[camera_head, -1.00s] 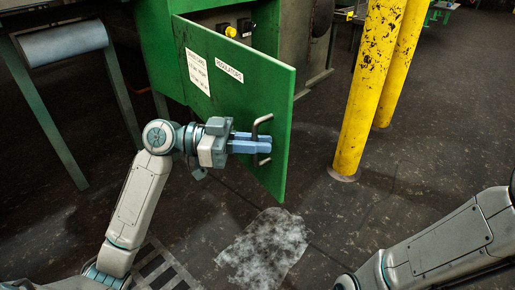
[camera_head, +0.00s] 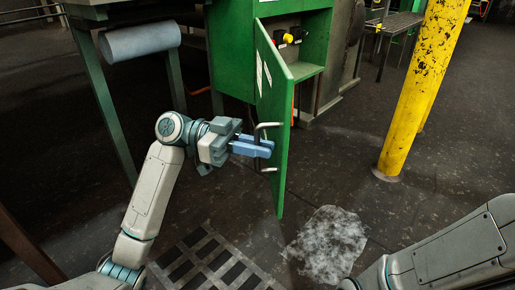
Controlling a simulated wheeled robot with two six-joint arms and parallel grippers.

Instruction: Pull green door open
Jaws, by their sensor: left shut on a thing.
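The green door (camera_head: 274,105) stands swung out from the green cabinet (camera_head: 316,48), seen at a steep angle with white labels on its face. The cabinet's inside shows to the right of the door, with a yellow knob (camera_head: 288,38) in it. A grey bar handle (camera_head: 262,128) is fixed near the door's lower free edge. My left gripper (camera_head: 268,147) is at the handle, its blue fingers shut on it. My right arm enters at the lower right; its gripper is out of view.
A yellow post (camera_head: 418,95) stands to the right. A grey roller (camera_head: 140,40) on a green-legged frame is at the left. A floor grate (camera_head: 212,262) and a pale floor patch (camera_head: 328,243) lie in front. The dark floor between door and post is clear.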

